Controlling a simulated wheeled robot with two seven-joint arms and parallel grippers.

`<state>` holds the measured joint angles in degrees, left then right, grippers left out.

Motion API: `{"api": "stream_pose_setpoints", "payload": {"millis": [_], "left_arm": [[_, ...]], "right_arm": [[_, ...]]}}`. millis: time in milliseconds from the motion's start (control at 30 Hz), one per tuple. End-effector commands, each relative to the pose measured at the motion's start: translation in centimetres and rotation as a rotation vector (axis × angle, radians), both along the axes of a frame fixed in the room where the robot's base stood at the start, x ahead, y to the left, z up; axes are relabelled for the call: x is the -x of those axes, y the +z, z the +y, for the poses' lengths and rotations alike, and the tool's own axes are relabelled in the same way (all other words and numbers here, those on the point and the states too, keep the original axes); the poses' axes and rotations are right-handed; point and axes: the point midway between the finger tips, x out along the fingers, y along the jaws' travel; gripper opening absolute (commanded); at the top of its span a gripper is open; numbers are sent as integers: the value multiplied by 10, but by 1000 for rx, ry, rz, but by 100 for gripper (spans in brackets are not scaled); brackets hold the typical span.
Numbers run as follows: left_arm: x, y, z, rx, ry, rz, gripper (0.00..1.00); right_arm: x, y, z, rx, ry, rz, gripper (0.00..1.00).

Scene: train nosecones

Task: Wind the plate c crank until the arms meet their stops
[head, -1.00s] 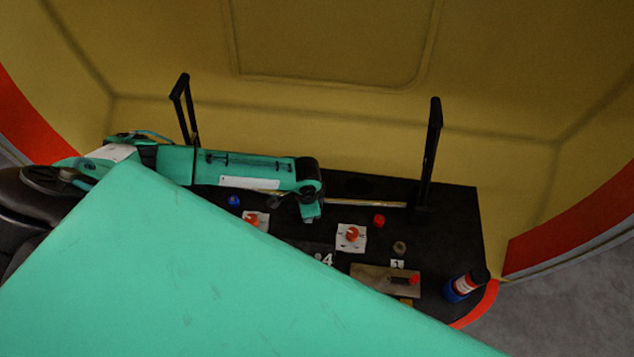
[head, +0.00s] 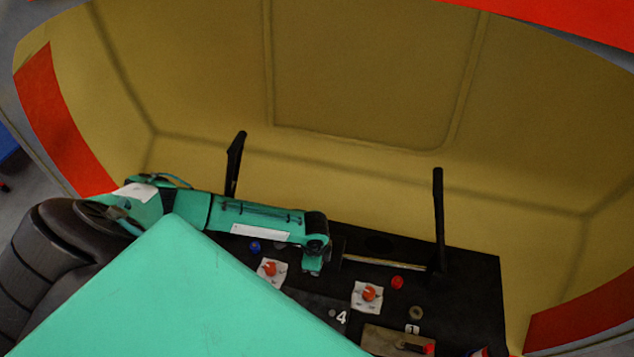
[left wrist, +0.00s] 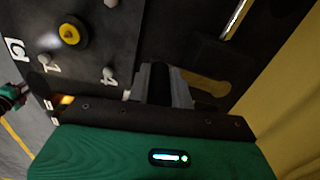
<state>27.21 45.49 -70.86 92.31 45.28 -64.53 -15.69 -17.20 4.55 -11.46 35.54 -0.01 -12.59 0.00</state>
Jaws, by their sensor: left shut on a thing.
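My left gripper (head: 313,263) reaches over the black deck (head: 470,300). Its dark fingers (left wrist: 164,85) also show in the left wrist view. They are shut on a small dark thing, apparently the plate c crank, which they almost fully hide. A white C-like mark shows at the left of the wrist view. Two black arms stand up from the deck, the left one (head: 235,165) behind my forearm and the right one (head: 438,215) farther right. A metal rod (head: 385,263) runs to the right arm's foot. I cannot see stop contact. My right gripper is not in view.
Orange knobs on white plates (head: 369,293), a red button (head: 397,282) and a wooden block (head: 398,341) are on the deck. The yellow shell wall (head: 370,80) encloses the back and sides. A large teal part hides the front left.

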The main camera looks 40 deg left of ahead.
Motion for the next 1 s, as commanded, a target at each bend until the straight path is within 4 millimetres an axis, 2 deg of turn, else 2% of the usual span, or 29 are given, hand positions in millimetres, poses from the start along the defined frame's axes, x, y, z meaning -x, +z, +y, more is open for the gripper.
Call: {"api": "stream_pose_setpoints", "payload": {"millis": [33,267,300,400,767,867,1000], "left_arm": [[-1,0,12,-22,9,2,0],[-1,0,13,-24,10,2,0],[-1,0,13,-24,10,2,24],[-1,0,11,-21,9,2,43],[-1,2,6,-12,5,1,43],[-1,10,7,-10,5,-1,43],[-1,32,8,-11,4,-2,43]], "right_arm": [[0,0,0,0,0,0,36],[0,0,0,0,0,0,36],[0,0,0,0,0,0,36],[0,0,-2,2,1,1,36],[0,-1,-1,1,0,1,36],[0,-4,-1,1,0,1,36],[0,-9,-1,1,0,1,36]]}}
